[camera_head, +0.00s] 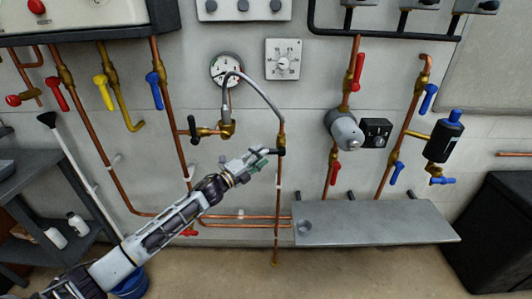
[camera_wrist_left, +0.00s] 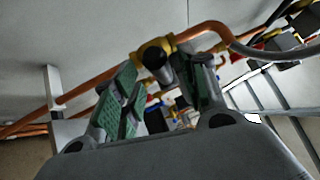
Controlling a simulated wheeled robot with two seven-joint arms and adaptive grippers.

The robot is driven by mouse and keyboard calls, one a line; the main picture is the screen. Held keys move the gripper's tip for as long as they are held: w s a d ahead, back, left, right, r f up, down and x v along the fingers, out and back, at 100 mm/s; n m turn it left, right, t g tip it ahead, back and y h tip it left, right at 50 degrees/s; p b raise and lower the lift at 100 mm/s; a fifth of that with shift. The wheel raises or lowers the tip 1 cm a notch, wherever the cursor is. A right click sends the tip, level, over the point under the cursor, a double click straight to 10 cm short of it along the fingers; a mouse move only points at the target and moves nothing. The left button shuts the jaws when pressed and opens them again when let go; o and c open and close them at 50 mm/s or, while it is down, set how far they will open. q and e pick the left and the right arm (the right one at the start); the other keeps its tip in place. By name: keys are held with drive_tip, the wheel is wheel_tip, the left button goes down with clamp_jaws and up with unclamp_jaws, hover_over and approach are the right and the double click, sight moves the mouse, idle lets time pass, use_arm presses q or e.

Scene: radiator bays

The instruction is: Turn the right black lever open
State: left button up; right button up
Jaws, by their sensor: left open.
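The right black lever (camera_head: 281,151) sits on a brass valve on the vertical copper pipe below the grey hose. It points left, toward my left gripper (camera_head: 264,156). In the left wrist view the lever (camera_wrist_left: 158,64) shows end-on between the two fingers of the left gripper (camera_wrist_left: 170,88). The fingers are spread, with room on both sides of it. I cannot tell whether either finger touches it. The left black lever (camera_head: 193,128) stands upright on another brass valve, left of the gauge (camera_head: 227,69). My right gripper is not in view.
A grey metal shelf (camera_head: 380,232) juts from the wall at the lower right. The curved hose (camera_head: 262,94) hangs above the lever. A dark cabinet (camera_head: 500,225) stands at the right.

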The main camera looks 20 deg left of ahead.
use_arm(q)
drive_tip(key=shift+x, duration=1.65)
drive_tip(key=shift+w, duration=0.1)
clamp_jaws()
